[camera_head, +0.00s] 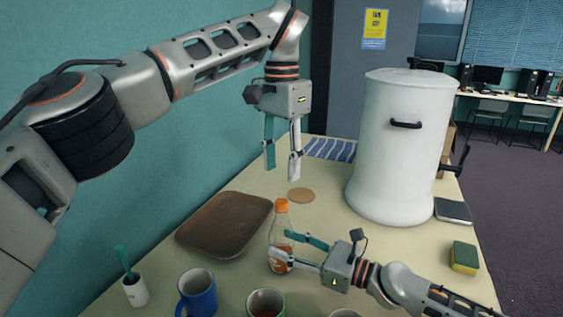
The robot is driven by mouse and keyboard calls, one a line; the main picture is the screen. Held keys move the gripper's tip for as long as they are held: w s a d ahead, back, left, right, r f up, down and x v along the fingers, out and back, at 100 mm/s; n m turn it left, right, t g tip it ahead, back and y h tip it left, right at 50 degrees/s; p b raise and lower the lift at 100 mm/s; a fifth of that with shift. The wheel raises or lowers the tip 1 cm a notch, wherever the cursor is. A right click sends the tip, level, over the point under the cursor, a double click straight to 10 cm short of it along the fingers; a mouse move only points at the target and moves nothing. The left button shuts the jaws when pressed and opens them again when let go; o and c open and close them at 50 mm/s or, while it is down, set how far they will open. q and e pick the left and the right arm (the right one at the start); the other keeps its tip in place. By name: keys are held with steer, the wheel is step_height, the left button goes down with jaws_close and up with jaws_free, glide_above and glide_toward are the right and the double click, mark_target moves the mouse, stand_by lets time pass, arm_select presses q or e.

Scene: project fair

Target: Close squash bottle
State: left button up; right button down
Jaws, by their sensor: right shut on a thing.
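The squash bottle (279,226), clear with orange liquid low inside, stands upright on the table. An orange cap (281,205) sits on its neck; how tight it is I cannot tell. My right gripper (280,245) comes in from the right and is shut on the bottle's body, with one finger on either side. My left gripper (282,168) hangs above and behind the bottle, pointing down. Its teal and white fingers are apart with nothing between them, clear of the cap.
A brown tray (226,196) lies left of the bottle, and a round coaster (301,195) behind it. A large white urn (398,165) stands at the right. A blue mug (197,292), a green-rimmed mug (265,303) and a white cup (135,291) stand in front. A sponge (464,257) lies right.

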steer(key=c, duration=1.1)
jaws_free()
steer(key=shift+o, duration=0.2)
steer(key=v, duration=1.2)
steer(key=shift+d, duration=0.1)
